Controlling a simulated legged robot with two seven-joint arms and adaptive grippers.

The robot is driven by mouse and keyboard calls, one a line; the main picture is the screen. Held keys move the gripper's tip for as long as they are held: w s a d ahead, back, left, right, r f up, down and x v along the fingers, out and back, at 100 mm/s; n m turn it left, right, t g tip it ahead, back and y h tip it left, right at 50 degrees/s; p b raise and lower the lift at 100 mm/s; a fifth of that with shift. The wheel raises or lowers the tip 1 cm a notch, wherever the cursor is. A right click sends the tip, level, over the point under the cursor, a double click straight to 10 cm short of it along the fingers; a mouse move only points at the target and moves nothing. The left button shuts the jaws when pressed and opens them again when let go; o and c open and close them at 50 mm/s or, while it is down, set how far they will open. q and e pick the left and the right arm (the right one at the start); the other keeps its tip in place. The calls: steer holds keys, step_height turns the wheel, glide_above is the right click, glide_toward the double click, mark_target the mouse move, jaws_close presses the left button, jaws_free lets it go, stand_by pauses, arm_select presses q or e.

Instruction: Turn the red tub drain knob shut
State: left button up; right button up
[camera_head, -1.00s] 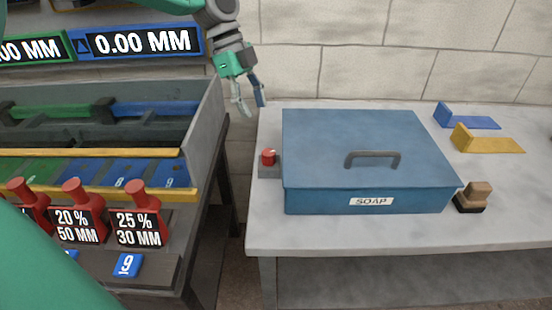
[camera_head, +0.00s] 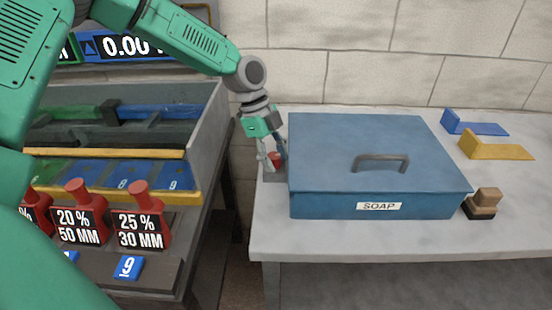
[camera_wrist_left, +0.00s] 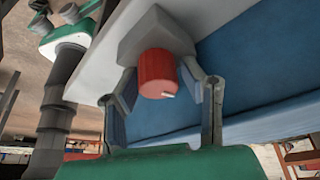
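The red drain knob (camera_head: 275,159) sits on a small grey block at the left side of the blue tub labelled SOAP (camera_head: 340,207). In the left wrist view the knob (camera_wrist_left: 156,70) is a short red cylinder with a small white mark on its rim. My left gripper (camera_head: 271,162) is at the knob, pointing down. In the left wrist view its fingers (camera_wrist_left: 165,95) are open, one on each side of the knob, with a visible gap on the right; contact on the left is unclear. The head view partly hides the knob behind the fingers. My right gripper is not in view.
The tub has a dark handle (camera_head: 381,158) on its lid. A wooden-handled stamp or brush (camera_head: 484,203) and blue (camera_head: 478,128) and yellow (camera_head: 500,152) wedges lie right on the grey bench (camera_head: 360,240).

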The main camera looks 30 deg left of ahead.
arm_select(q)
steer(key=shift+a, duration=0.35)
jaws_close()
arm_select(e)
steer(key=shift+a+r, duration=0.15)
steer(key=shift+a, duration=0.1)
